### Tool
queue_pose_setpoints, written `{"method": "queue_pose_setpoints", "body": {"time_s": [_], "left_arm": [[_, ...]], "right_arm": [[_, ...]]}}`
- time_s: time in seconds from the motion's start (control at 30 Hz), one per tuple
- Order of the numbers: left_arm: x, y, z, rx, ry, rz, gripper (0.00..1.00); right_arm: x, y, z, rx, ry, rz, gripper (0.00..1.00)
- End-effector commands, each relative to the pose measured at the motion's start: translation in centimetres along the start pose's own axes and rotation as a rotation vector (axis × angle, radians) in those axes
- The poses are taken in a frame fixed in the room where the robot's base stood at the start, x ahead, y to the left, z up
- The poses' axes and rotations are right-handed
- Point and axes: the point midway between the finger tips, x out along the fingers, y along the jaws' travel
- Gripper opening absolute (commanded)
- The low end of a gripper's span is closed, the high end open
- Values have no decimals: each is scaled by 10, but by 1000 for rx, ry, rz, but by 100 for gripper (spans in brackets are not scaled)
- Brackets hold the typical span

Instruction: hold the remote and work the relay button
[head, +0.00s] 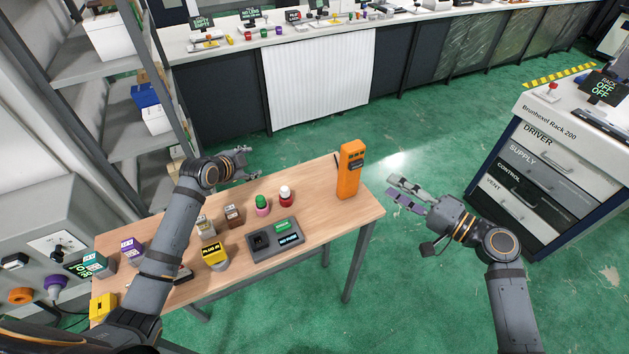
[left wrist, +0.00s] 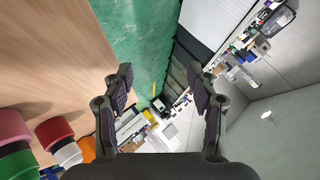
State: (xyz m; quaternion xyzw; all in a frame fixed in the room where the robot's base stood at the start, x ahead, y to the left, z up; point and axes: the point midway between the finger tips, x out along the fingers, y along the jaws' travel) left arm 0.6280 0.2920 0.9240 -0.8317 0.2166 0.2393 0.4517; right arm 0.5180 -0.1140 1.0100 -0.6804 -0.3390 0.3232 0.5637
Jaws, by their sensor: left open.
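The orange remote (head: 350,170) stands upright near the right end of the wooden table; an orange piece of it (left wrist: 88,149) shows low in the left wrist view, partly hidden by my finger. My right gripper (head: 397,193) has parted fingers and is empty, right of the table, apart from the remote.
A dark dock (head: 262,241) with an empty-looking slot and a yellow-labelled block (head: 215,256) sit near the table's front. Smaller blocks crowd the left. A drawer rack (head: 560,150) stands at right, shelving (head: 115,70) at left. Green floor is clear between.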

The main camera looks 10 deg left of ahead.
Motion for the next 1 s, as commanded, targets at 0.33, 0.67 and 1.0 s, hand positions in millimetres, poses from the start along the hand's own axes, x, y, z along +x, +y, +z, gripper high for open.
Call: {"method": "queue_pose_setpoints", "body": {"time_s": [0.33, 0.67, 1.0], "left_arm": [[-63, 57, -196, -538, 611, 339, 58], [-57, 122, -185, -549, 602, 472, 58], [-27, 132, -212, -553, 604, 472, 58]], "right_arm": [[0, 0, 0, 0, 0, 0, 38], [0, 0, 0, 0, 0, 0, 38], [0, 0, 0, 0, 0, 0, 38]]}}
